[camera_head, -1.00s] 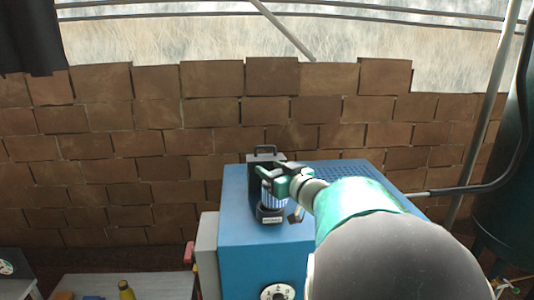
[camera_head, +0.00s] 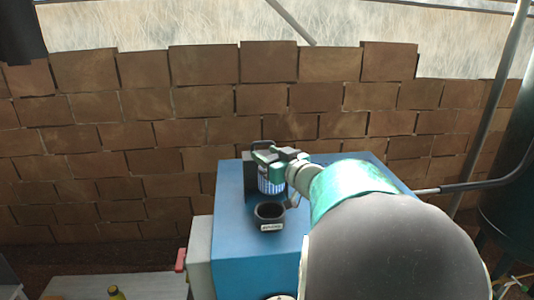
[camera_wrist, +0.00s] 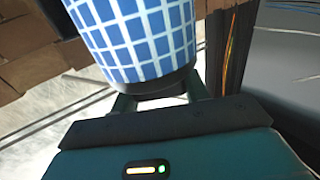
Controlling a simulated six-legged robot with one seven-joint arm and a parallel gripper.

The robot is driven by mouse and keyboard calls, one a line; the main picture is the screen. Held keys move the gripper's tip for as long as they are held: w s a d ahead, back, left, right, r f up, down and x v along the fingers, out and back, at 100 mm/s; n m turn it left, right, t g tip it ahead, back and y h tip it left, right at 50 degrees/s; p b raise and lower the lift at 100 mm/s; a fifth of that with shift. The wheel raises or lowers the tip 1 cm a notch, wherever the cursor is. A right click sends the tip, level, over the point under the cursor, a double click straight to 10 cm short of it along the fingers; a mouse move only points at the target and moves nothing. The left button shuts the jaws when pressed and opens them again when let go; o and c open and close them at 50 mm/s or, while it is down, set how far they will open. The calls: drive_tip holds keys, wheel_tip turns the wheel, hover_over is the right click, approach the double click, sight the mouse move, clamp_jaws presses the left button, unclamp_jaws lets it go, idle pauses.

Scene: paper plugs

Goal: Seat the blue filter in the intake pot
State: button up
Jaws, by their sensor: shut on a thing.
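The blue filter (camera_head: 271,180) has a blue and white grid side and a dark end. My gripper (camera_head: 275,157) is shut on it and holds it upright above the blue cabinet, behind the intake pot in the head view. The wrist view shows the filter (camera_wrist: 135,35) close up, its dark end at the jaws. The intake pot (camera_head: 270,221) is a small black open cup with a pale label on its front. It stands on the blue cabinet top and its mouth looks empty. The filter is apart from the pot's mouth in the picture.
The blue cabinet (camera_head: 265,262) carries the pot. A black part with a handle (camera_head: 251,186) stands behind the filter, partly hidden by it and my gripper. A brick wall (camera_head: 110,150) is behind. A grey box with a red part (camera_head: 198,245) adjoins the cabinet's left side.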

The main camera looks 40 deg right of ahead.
sight(266, 187)
drive_tip(key=shift+w+f, duration=0.1)
drive_tip(key=shift+w, duration=0.25)
drive_tip(key=shift+w+a, duration=0.2)
drive_tip(key=shift+s+d, duration=0.1)
drive_tip(key=shift+s, duration=0.35)
drive_tip(key=shift+w+f, duration=0.1)
drive_tip(key=shift+w, duration=0.1)
drive_tip(key=shift+s+f, duration=0.3)
drive_tip(key=shift+f, duration=0.2)
drive_tip(key=shift+w+f, duration=0.2)
drive_tip(key=shift+f, duration=0.65)
drive_tip(key=shift+s+f, duration=0.15)
drive_tip(key=shift+f, duration=1.3)
